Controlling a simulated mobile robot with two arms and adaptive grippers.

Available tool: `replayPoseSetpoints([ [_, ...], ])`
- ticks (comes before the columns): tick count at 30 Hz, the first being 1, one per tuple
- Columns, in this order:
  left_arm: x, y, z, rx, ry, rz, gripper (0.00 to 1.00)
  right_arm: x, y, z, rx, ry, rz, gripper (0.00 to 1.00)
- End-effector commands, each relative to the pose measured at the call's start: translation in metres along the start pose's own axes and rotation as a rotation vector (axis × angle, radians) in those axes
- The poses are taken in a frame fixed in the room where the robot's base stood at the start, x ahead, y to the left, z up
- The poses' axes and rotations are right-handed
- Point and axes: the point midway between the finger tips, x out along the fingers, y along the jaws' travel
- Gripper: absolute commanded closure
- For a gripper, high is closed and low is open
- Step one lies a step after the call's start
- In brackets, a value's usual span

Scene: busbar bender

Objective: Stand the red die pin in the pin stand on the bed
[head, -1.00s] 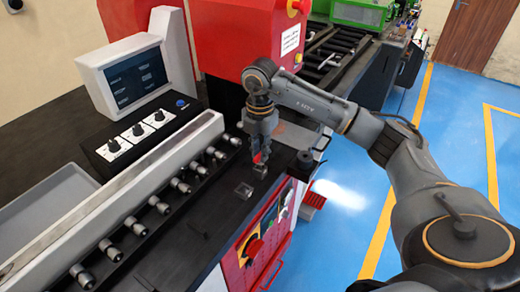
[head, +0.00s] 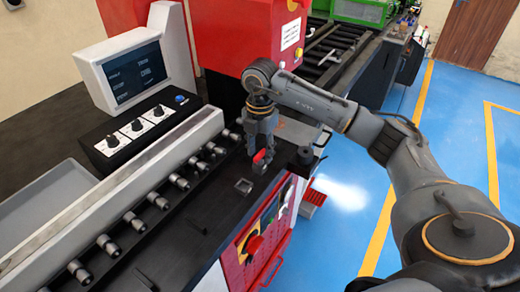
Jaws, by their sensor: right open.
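The red die pin (head: 259,156) is a small red piece at the right end of the machine's black bed (head: 208,217). It shows between and just below the fingertips of my right gripper (head: 260,150). The gripper points down and its fingers are open around the top of the pin. A small dark block (head: 259,168) directly under the pin looks like the pin stand. The pin appears upright in or on it, but its lower end is hidden. My left gripper is not in view.
A shallow square frame (head: 243,186) lies on the bed just left of the block. A black cylinder (head: 305,156) stands to the right. A row of grey rollers (head: 157,201) lines the bed's rear side. A red machine head (head: 245,35) rises behind.

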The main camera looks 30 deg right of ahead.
Motion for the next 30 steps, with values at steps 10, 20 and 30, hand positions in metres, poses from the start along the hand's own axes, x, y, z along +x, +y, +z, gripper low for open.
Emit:
replayPoseSetpoints([
  [10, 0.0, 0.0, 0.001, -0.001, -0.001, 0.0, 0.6, -0.038, 0.001, 0.0, -0.001, -0.002, 0.006, 0.59],
  [20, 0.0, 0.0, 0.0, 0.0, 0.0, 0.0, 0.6, -0.104, 0.001, 0.001, 0.0, -0.003, 0.003, 0.59],
  [30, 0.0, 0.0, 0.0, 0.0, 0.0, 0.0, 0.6, -0.12, 0.0, 0.0, 0.001, 0.0, 0.0, 0.59],
])
